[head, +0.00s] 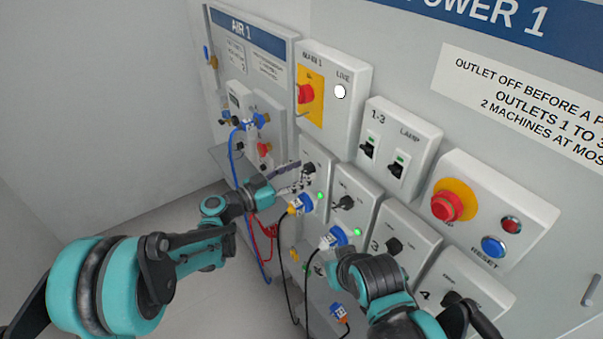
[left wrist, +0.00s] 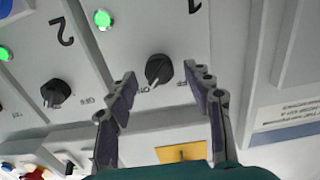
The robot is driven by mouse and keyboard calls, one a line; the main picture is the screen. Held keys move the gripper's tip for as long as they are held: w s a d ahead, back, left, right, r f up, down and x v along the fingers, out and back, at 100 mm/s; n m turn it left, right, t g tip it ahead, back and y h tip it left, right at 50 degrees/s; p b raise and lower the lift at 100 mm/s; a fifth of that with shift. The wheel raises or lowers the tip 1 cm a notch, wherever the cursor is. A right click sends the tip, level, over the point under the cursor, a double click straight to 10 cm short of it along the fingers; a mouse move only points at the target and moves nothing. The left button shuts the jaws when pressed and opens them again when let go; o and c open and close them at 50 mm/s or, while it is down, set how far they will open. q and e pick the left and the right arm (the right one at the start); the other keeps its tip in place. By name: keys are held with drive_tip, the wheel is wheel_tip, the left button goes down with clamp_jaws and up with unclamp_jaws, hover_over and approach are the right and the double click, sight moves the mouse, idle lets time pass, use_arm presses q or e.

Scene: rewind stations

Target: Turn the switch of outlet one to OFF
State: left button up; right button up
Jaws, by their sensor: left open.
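The outlet one switch (head: 308,168) is a black rotary knob on a grey panel marked 1 (left wrist: 195,40).
The outlet two knob (head: 345,202) and outlet three knob (head: 394,245) sit on neighbouring panels. A red emergency button (head: 447,203) is at right. My right arm is in front of the lower panels.

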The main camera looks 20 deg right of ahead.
use_arm(q)
drive_tip(key=shift+w+d, duration=0.1)
drive_tip(key=shift+d, duration=0.2)
drive_tip(key=c, duration=1.2)
drive_tip(key=shift+o, duration=0.2)
